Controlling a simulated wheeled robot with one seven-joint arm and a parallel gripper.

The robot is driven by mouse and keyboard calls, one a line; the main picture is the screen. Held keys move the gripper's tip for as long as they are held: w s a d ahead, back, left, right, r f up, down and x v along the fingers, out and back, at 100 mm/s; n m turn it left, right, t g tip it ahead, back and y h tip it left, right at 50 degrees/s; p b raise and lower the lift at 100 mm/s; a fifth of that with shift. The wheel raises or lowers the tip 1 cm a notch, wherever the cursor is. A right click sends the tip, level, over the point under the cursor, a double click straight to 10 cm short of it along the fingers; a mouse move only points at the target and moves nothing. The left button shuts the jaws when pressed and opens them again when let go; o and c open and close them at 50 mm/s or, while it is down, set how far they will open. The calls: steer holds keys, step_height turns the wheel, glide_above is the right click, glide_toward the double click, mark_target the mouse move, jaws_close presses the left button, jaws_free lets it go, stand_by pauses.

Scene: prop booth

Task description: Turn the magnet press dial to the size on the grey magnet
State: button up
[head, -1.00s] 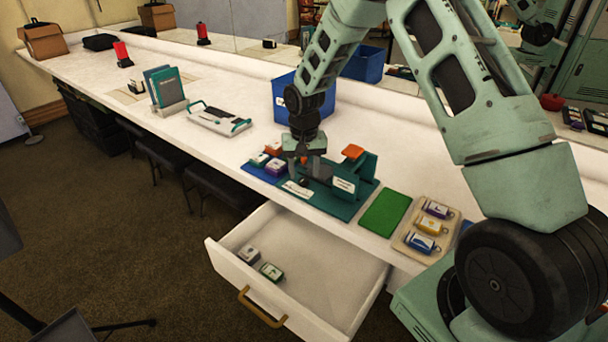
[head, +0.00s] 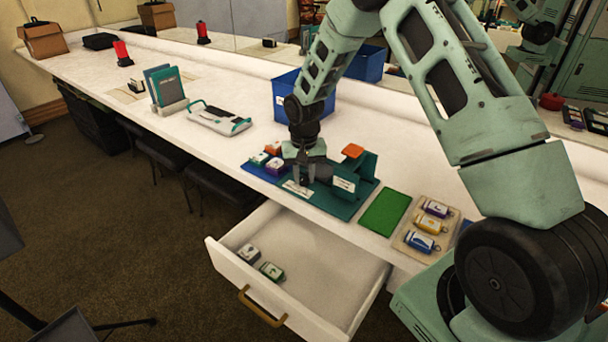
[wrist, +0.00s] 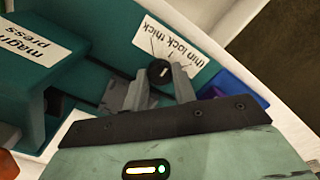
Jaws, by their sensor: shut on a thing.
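The teal magnet press (head: 366,174) stands on the counter, and its "magnet press" label shows in the wrist view (wrist: 30,38). Its small black dial (wrist: 159,72) has a pale pointer mark and sits beside a label reading "thin lock thick" (wrist: 175,47). My gripper (head: 304,183) is down at the front of the press. In the wrist view its fingers (wrist: 160,80) are shut on the dial, one on each side. A grey magnet (head: 248,253) lies in the open drawer beside a green one (head: 272,270). Any size mark on the grey magnet is too small to read.
Several colored magnets (head: 274,166) sit on a blue mat left of the press. A green mat (head: 384,212) and a tray of three magnets (head: 408,240) lie to the right. The open drawer (head: 330,265) juts out below. A blue bin (head: 290,100) stands behind.

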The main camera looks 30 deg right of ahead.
mark_target(304, 178)
steer(key=n+p, duration=0.1)
steer(key=n, duration=0.4)
steer(key=shift+r+n+p, duration=0.1)
steer(key=shift+n+p, duration=0.2)
steer(key=shift+p, duration=0.05)
steer(key=n+p, duration=0.1)
steer(key=n, duration=0.5)
steer(key=shift+p, duration=0.3)
steer(key=o, duration=1)
step_height(304, 178, up, 17)
steer(key=b, duration=0.1)
steer(key=shift+r, duration=0.15)
